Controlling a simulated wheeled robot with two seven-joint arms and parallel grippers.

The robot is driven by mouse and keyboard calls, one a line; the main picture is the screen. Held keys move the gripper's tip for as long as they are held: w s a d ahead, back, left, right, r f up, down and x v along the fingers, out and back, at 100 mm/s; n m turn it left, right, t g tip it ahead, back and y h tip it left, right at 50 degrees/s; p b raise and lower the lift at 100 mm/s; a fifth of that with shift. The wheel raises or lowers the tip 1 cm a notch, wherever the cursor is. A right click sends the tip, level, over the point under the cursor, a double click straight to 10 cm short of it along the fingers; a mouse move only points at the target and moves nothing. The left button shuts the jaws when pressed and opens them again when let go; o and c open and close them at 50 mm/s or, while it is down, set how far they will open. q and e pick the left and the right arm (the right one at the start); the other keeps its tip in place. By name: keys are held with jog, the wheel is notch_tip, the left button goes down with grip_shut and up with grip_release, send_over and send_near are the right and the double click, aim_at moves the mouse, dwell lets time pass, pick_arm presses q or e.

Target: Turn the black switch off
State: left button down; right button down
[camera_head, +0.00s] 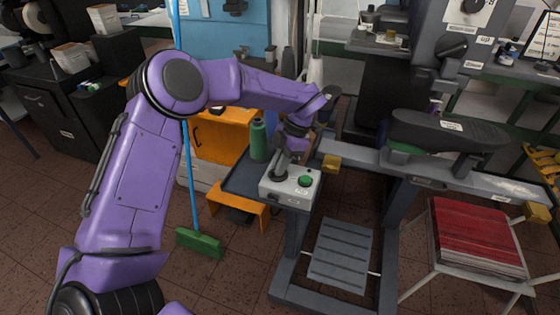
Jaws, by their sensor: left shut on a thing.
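A grey control box (289,190) sits at the front of a small dark side shelf of the machine. A black switch (281,172) stands on its left side, and a green button (305,181) is on its right. My left arm reaches in from the left, and its gripper (280,165) points down at the black switch, with its fingers shut around it. The fingers partly cover the switch, so its exact position is hard to read. My right gripper is not in view.
A green bottle (259,140) stands just left of the gripper. The machine's grey beam (400,170) with a black shoe last (448,131) extends right. A broom (199,242) leans at left. A stool with red material (475,240) stands at right.

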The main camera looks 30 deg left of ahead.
pick_arm(q)
jog(key=shift+w+a+n+h, duration=0.15)
jog(key=shift+n+h, duration=0.15)
jog(key=shift+n, duration=0.6)
jog(key=n+h, duration=0.1)
jog(key=n, duration=0.1)
jog(key=shift+n+b, duration=0.4)
jog(key=shift+a+r+n+h+b, duration=0.1)
jog(key=shift+n+h+b, duration=0.75)
jog(key=shift+n, duration=1.35)
jog(key=c, duration=1.2)
grip_release()
jog(key=v, duration=1)
jog(key=shift+w+a+r+p, duration=0.1)
jog(key=shift+w+r+p, duration=0.05)
jog(key=shift+p, duration=0.2)
